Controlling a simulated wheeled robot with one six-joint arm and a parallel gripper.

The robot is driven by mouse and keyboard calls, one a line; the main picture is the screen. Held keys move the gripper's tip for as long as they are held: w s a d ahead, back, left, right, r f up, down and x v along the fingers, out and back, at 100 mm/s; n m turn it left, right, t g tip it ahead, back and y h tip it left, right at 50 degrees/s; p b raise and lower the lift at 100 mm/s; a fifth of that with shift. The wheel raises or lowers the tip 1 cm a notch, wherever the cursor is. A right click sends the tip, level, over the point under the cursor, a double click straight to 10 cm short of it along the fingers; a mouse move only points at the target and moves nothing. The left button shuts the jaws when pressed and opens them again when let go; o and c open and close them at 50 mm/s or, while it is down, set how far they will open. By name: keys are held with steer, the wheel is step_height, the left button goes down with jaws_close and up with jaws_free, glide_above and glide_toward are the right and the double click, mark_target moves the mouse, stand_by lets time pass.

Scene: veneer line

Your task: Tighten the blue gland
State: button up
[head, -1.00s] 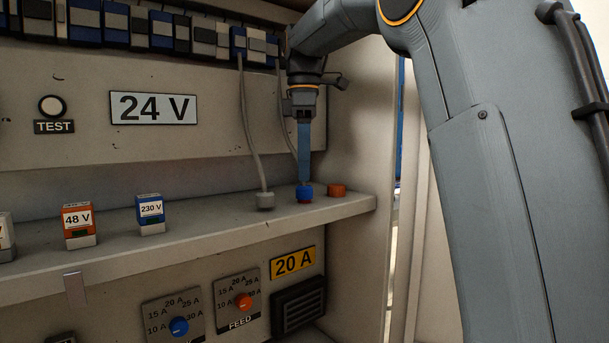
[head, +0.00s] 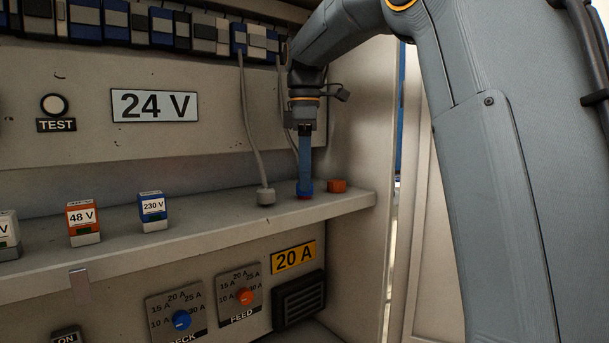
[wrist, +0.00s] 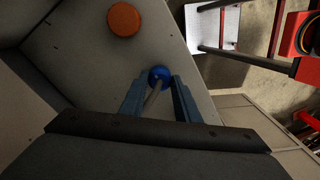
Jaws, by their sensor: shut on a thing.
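The blue gland (wrist: 160,72) is a round blue cap on the grey shelf, with a grey cable rising from it in the wrist view. My gripper (head: 305,182) points straight down over it in the head view. Its two blue fingers stand on either side of the gland in the wrist view and are shut on it. In the head view the fingers mostly hide the gland, and a little red (head: 304,197) shows at its foot. How far the gland is turned cannot be told.
An orange gland (head: 337,186) stands close to the right of my gripper. A grey gland with a cable (head: 266,196) stands close to its left. The blue 230 V block (head: 153,211) and orange 48 V block (head: 83,223) are farther left. The cabinet side wall (head: 350,120) is on the right.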

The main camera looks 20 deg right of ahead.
steer(key=shift+m, duration=0.3)
steer(key=m, duration=1.1)
steer(key=shift+m, duration=0.3)
steer(key=m, duration=1.1)
steer(key=shift+m, duration=0.3)
steer(key=o, duration=1)
steer(key=shift+o, duration=0.2)
